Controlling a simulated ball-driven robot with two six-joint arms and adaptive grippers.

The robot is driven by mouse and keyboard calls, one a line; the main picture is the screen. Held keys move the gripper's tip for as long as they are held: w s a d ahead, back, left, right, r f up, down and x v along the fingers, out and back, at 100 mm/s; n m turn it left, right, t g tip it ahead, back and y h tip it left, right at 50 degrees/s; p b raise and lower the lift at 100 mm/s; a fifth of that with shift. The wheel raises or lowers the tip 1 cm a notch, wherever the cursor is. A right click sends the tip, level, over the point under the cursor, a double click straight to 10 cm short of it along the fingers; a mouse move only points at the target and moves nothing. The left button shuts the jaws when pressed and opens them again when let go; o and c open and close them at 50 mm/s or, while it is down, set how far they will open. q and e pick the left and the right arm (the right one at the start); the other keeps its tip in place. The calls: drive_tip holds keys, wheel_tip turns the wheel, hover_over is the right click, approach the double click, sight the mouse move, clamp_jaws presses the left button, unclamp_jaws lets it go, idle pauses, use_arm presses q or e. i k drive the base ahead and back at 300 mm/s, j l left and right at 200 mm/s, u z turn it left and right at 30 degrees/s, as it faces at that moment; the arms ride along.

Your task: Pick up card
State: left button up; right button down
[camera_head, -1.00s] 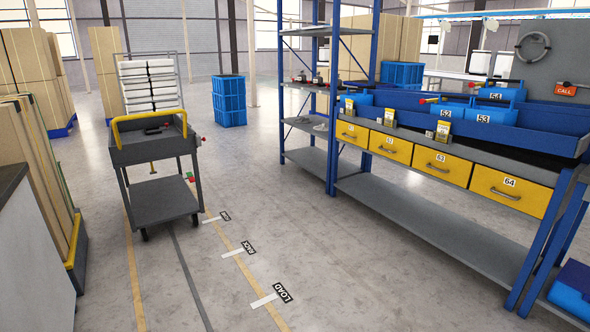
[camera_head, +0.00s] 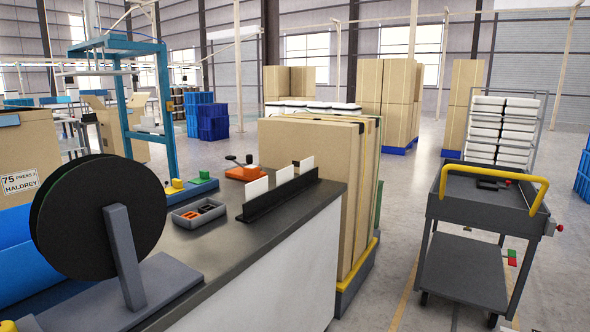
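Three white cards stand upright in a long black slotted holder on the dark counter (camera_head: 225,245). The left card (camera_head: 257,189) is nearest, the middle card (camera_head: 285,175) is behind it, and the right card (camera_head: 307,165) is at the far end. The black holder (camera_head: 283,197) lies along the counter's right side. The lower edges of the cards are hidden in the holder. Neither of my grippers shows in this view.
A large black reel (camera_head: 97,217) on a grey stand fills the left front of the counter. A small grey tray (camera_head: 198,213) and an orange device (camera_head: 243,172) sit near the holder. Tall cardboard panels (camera_head: 308,147) stand behind the counter. A grey cart (camera_head: 480,210) stands right, on open floor.

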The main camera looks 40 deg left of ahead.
sight(307, 165)
drive_tip(key=i+u, duration=0.15)
drive_tip(key=i, duration=0.4)
drive_tip(key=i+u, duration=0.2)
drive_tip(key=i, duration=0.35)
drive_tip(key=i+l+u, duration=0.15)
drive_tip(key=i, duration=0.4)
